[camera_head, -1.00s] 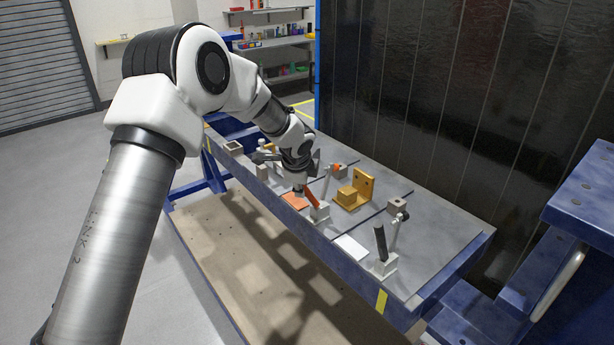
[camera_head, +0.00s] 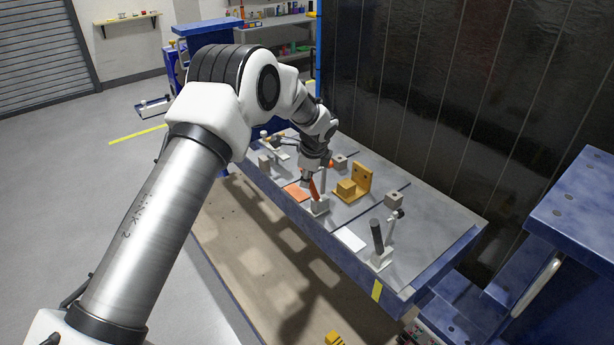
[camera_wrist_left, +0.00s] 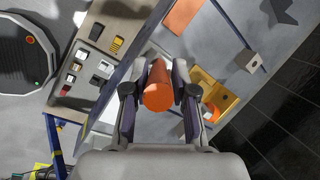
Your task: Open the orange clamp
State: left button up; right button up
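The orange clamp's handle (camera_head: 313,188) stands up from a grey base (camera_head: 319,206) at the bench's front edge. My left gripper (camera_head: 307,173) reaches down to it from above and partly covers it. In the left wrist view, the round end of the orange handle (camera_wrist_left: 158,97) sits between the two fingers of my left gripper (camera_wrist_left: 160,78). The finger pads lie close along both sides of the handle and look shut on it. The clamp's arm and tip are mostly hidden by the gripper. My right gripper is out of view.
An orange plate (camera_head: 294,192) lies just left of the clamp. A yellow bracket (camera_head: 362,178) stands to its right. A second clamp with a black handle (camera_head: 377,237) and a white plate (camera_head: 349,239) are nearer the bench's right end. A dark wall (camera_head: 430,90) rises behind.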

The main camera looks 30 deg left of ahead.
pick_arm(q)
jog(key=shift+o, duration=0.7)
jog(key=v, duration=1.2)
jog(key=shift+w+a+f, duration=0.1)
jog(key=shift+w, duration=0.05)
